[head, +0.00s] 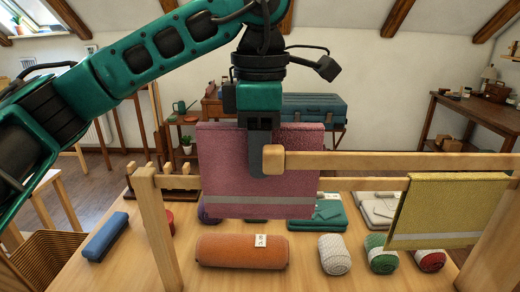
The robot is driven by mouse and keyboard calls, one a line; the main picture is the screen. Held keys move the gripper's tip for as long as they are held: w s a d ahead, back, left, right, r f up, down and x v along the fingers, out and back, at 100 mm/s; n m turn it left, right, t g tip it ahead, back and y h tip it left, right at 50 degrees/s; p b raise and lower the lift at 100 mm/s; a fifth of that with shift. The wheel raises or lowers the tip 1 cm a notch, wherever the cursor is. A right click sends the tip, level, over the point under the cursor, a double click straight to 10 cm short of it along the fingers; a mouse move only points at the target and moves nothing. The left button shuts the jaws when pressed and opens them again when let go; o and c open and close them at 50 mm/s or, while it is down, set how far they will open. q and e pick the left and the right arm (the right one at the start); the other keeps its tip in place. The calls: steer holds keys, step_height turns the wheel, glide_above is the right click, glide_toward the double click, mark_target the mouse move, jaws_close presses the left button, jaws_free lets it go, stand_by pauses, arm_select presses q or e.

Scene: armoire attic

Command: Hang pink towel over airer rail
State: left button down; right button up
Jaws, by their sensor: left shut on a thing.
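The pink towel (222,160), with a pale stripe near its lower edge, hangs flat from my left gripper (262,165), which is shut on it and points down. The airer is wooden. Its upper rail (390,161) runs in from the right and ends in a round knob (273,158). The knob overlaps the towel and part of the gripper's fingers, so it is nearer the camera; whether they touch cannot be told. A second rail (362,184) passes lower, partly hidden by the towel. My right gripper is not in view.
An olive towel (450,210) hangs at the airer's right. A wooden post (157,225) stands at left. The table (160,268) below holds an orange roll (241,250), a blue roll (106,236), several small rolls and folded teal cloth (318,214). A wicker basket (45,265) is at left.

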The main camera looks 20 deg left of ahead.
arm_select(q)
steer(key=shift+f+b, duration=0.45)
steer(key=shift+f, duration=0.25)
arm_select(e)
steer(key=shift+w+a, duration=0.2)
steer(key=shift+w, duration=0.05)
arm_select(q)
steer(key=shift+f, duration=0.3)
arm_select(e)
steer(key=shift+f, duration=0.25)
arm_select(q)
steer(key=c, duration=0.9)
jaws_free()
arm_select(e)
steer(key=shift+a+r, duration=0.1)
arm_select(q)
steer(key=shift+o, duration=0.2)
step_height(320, 180, up, 7)
steer(key=shift+f+p, duration=0.2)
steer(key=shift+p, duration=0.45)
step_height(320, 180, up, 6)
steer(key=shift+f+p, duration=0.2)
steer(key=shift+p, duration=0.7)
steer(key=shift+r, duration=0.4)
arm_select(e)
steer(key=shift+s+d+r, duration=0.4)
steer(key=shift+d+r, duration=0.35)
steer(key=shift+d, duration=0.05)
